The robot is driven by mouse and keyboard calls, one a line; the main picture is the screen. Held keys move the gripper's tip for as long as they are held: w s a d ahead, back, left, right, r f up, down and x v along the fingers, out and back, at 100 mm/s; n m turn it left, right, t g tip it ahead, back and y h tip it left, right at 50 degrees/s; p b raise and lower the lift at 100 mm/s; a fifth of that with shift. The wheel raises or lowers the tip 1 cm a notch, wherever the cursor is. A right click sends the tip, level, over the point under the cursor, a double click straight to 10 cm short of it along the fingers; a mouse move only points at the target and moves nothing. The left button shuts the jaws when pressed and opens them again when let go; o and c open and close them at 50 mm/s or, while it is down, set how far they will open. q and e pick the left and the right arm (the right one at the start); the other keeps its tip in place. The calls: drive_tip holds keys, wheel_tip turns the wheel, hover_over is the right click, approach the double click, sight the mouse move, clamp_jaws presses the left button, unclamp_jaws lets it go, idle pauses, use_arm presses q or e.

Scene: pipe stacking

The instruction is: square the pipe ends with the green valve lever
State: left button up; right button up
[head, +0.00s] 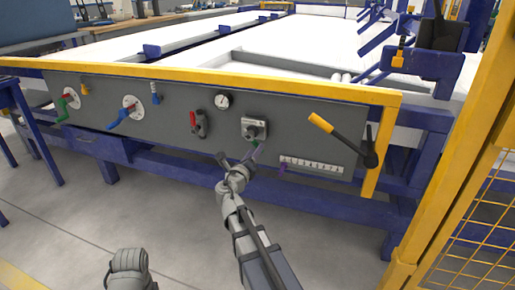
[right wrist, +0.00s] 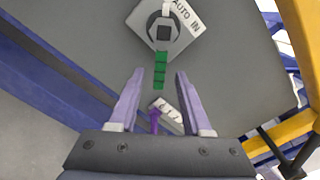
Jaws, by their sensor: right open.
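The green valve lever (head: 66,107) sits on a round white disc at the far left of the grey panel. My right gripper (head: 238,157) is far to its right, in front of the panel below the square selector plate (head: 248,128). In the right wrist view this gripper (right wrist: 160,75) is open. The lever on the white disc does not show in the right wrist view.
The panel also carries a blue lever (head: 122,115), red handle (head: 194,120), gauge (head: 222,100), white scale (head: 312,166) with a purple pointer (head: 282,169), and yellow-black lever (head: 335,133). A yellow mesh fence (head: 470,190) stands right. The floor (head: 75,215) at left is clear.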

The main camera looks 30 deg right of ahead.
drive_tip(key=shift+x, duration=2)
clamp_jaws()
